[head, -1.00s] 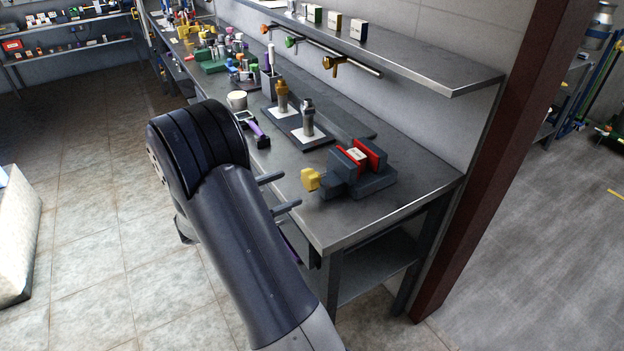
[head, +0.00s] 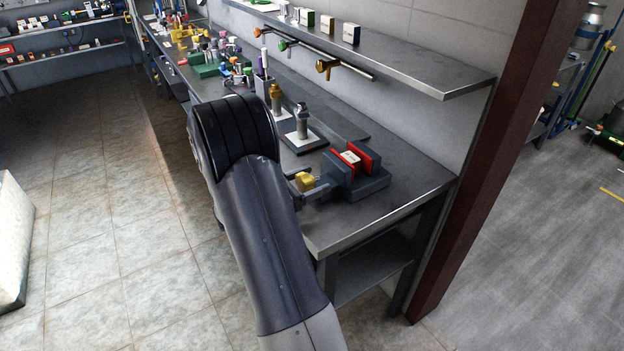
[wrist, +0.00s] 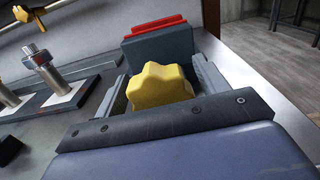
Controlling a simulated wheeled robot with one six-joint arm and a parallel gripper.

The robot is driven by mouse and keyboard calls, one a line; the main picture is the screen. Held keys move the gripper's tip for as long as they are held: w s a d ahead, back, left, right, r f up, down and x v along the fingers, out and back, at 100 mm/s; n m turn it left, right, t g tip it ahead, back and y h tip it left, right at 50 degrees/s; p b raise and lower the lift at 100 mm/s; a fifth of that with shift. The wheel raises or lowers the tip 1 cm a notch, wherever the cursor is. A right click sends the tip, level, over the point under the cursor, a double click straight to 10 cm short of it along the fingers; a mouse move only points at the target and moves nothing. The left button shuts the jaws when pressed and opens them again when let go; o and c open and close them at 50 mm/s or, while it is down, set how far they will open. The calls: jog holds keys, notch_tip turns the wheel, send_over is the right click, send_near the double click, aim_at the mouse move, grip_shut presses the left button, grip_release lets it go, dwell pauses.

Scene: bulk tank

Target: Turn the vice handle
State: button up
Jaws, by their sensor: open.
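The vice (head: 368,185) is grey with red jaw faces and stands near the right end of the metal bench; a small pale block (head: 351,157) sits between its jaws. Its yellow lobed handle (head: 305,181) faces my arm. In the wrist view the handle (wrist: 160,88) lies between the two fingers of my gripper (wrist: 160,90), one on each side. The fingers are open, with a visible gap at least on the right side. In the head view my gripper (head: 309,185) surrounds the handle, and my arm hides part of the bench.
Two metal fittings on white-topped bases (head: 301,143) stand left of the vice. A shelf (head: 400,60) with a rail of coloured-handled valves (head: 326,67) runs above. A dark red post (head: 480,160) stands past the bench's right end. The bench front right is clear.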

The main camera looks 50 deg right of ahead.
jog(key=shift+s+d, duration=0.1)
jog(key=shift+d, duration=0.2)
jog(key=shift+c, duration=0.4)
jog(key=c, duration=0.9)
jog(key=m+b, duration=0.2)
jog(key=b, duration=0.1)
jog(key=shift+f, duration=0.3)
jog(key=shift+m+b, duration=0.85)
jog(key=shift+m, duration=0.05)
jog(key=shift+r+m+b, duration=0.25)
jog(key=shift+m+b, duration=0.05)
jog(key=shift+m, duration=0.2)
